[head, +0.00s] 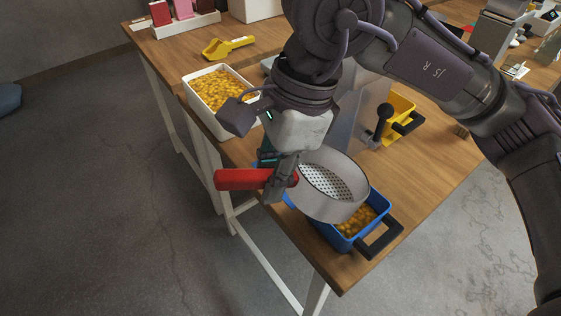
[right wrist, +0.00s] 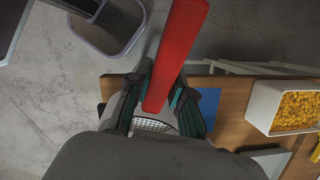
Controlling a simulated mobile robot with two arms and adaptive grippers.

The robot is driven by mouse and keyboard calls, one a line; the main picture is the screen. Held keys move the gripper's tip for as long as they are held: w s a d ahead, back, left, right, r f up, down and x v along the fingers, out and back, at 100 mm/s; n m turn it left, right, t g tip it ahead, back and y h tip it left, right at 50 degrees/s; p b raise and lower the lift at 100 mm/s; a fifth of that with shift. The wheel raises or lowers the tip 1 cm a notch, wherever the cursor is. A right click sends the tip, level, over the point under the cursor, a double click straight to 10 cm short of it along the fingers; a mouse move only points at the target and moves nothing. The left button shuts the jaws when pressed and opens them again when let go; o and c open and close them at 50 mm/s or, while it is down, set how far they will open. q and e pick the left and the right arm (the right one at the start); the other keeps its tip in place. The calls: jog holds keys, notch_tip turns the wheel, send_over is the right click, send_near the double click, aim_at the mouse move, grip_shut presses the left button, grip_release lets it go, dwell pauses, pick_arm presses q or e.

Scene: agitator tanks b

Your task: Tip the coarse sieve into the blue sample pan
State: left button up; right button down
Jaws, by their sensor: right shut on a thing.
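The coarse sieve (head: 335,190) is a round metal ring with a perforated plate and a red handle (head: 238,179). My right gripper (head: 282,180) is shut on the red handle, which also shows between the fingers in the right wrist view (right wrist: 176,55). The sieve is tilted over the blue sample pan (head: 325,229), and no grains show on the visible part of its plate. The blue pan has a black handle (head: 380,241) and holds yellow-orange grains; the sieve hides part of it. My left gripper is not in view.
A white tub (head: 203,107) of yellow grains stands on the wooden table (head: 432,165), with a yellow scoop (head: 228,46) behind it. A yellow pan (head: 401,108) with a black handle sits beside a grey metal device. The blue pan is near the table's front edge.

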pick_arm(q)
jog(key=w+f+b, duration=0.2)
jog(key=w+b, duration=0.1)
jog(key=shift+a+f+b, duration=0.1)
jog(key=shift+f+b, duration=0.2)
jog(key=shift+b, duration=0.05)
pick_arm(e)
notch_tip(320, 180, down, 6)
jog(key=t+h, duration=0.1)
jog(key=h, duration=0.3)
jog(key=shift+a+t, duration=0.4)
jog(key=shift+a, duration=0.05)
jog(key=shift+f, duration=0.1)
dwell(0.4)
